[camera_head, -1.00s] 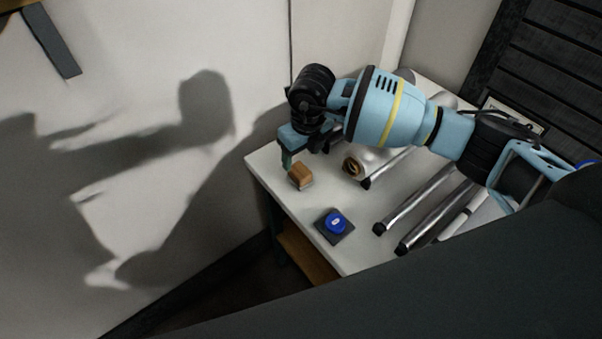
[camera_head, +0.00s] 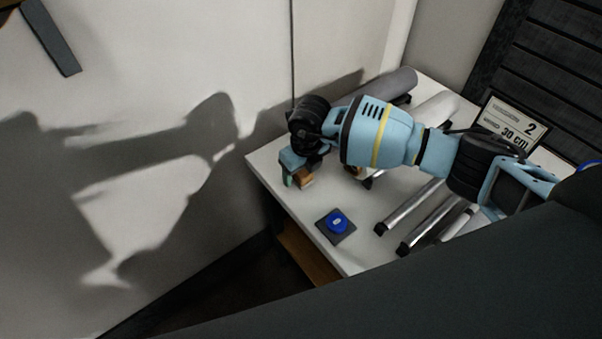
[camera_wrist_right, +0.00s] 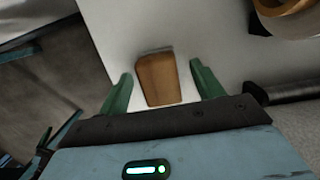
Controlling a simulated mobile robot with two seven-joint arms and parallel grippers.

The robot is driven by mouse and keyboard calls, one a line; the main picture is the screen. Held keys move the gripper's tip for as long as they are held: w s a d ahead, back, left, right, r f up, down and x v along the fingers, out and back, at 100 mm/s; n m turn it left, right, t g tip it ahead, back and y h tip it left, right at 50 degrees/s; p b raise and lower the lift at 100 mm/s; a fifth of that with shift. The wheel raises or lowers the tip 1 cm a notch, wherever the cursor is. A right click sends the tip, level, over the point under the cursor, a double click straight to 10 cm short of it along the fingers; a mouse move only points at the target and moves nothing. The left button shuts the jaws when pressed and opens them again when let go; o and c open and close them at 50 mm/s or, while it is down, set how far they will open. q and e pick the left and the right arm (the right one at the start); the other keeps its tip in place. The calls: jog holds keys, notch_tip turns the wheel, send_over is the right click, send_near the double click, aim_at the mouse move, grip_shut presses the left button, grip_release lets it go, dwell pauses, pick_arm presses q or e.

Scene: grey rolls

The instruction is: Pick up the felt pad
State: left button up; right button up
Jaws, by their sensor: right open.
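A small brown block with a thin grey edge, which looks like the felt pad (camera_head: 306,178), lies near the far left corner of the white table (camera_head: 282,187). In the right wrist view the felt pad (camera_wrist_right: 159,80) lies between the two green fingers. My right gripper (camera_wrist_right: 160,72) is open, with one finger on each side of the pad and visible gaps to both. In the head view the right gripper (camera_head: 298,179) is down at the pad and partly hides it. My left gripper is not in view.
A blue round object (camera_head: 336,221) sits on a dark square nearer the table's front edge. Metal tubes (camera_head: 412,206) and grey and white rolls (camera_head: 397,84) lie to the right. A roll end (camera_wrist_right: 287,8) is close in the wrist view. A sign (camera_head: 511,122) stands behind.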

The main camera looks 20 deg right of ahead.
jog(key=c, duration=1.1)
jog(key=shift+r, duration=0.1)
jog(key=shift+r, duration=0.8)
notch_tip(320, 180, up, 2)
jog(key=shift+s+a+r, duration=0.1)
jog(key=shift+s, duration=0.05)
jog(key=s+a, duration=0.2)
jog(key=s, duration=0.2)
jog(key=s+a, duration=0.3)
jog(key=s, duration=0.2)
jog(key=s+a+r, duration=0.1)
jog(key=s+a, duration=0.1)
jog(key=s, duration=0.3)
jog(key=shift+a+p, duration=0.15)
jog(key=shift+p, duration=0.25)
